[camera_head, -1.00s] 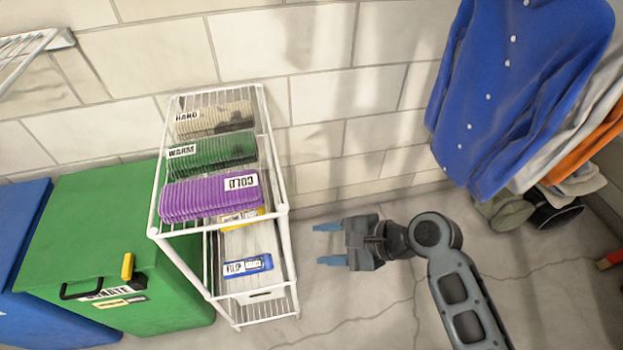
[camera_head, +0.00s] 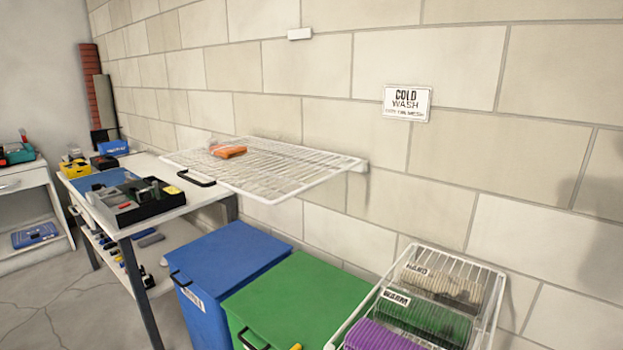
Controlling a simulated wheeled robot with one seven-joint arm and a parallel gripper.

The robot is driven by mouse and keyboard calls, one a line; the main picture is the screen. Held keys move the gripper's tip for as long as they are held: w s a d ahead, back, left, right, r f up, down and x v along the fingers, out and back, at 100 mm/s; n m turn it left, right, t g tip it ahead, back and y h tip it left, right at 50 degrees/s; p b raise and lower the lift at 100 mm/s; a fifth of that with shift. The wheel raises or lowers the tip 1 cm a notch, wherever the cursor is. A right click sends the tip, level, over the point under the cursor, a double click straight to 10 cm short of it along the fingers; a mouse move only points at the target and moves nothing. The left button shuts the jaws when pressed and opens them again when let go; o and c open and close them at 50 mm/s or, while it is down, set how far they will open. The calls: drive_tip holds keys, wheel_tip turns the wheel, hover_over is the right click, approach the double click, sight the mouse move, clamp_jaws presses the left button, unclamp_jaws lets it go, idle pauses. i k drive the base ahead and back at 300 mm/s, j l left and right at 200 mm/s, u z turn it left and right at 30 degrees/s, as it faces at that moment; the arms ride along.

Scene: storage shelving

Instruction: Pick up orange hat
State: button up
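A small orange item (camera_head: 228,151) lies on the white wire wall shelf (camera_head: 300,182), towards its far left part. It looks low and flat; at this size I cannot tell for sure that it is a hat. A pale grey shape sits just behind it against the wall. My gripper is not in this view, so its distance from the orange item and its state are hidden.
Below the shelf stand a blue bin (camera_head: 232,255) and a green bin (camera_head: 310,290). A wire rack (camera_head: 495,290) with labelled stacks is at lower right. A workbench (camera_head: 185,197) with a black tool tray (camera_head: 135,201) stands left. Floor at lower left is clear.

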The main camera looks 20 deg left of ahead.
sight(223, 151)
drive_tip(key=i+j, duration=0.1)
drive_tip(key=j, duration=0.5)
drive_tip(key=i+j, duration=0.15)
drive_tip(key=j, duration=0.5)
drive_tip(key=i+j, duration=0.1)
drive_tip(key=j, duration=0.5)
drive_tip(key=i+j, duration=0.15)
drive_tip(key=j, duration=0.45)
drive_tip(key=i+j, duration=0.1)
drive_tip(key=j, duration=0.55)
drive_tip(key=i+j, duration=0.15)
drive_tip(key=j, duration=0.45)
drive_tip(key=i+j, duration=0.1)
drive_tip(key=j, duration=0.5)
drive_tip(key=i+j, duration=0.15)
drive_tip(key=j, duration=2.05)
drive_tip(key=k+z, duration=0.05)
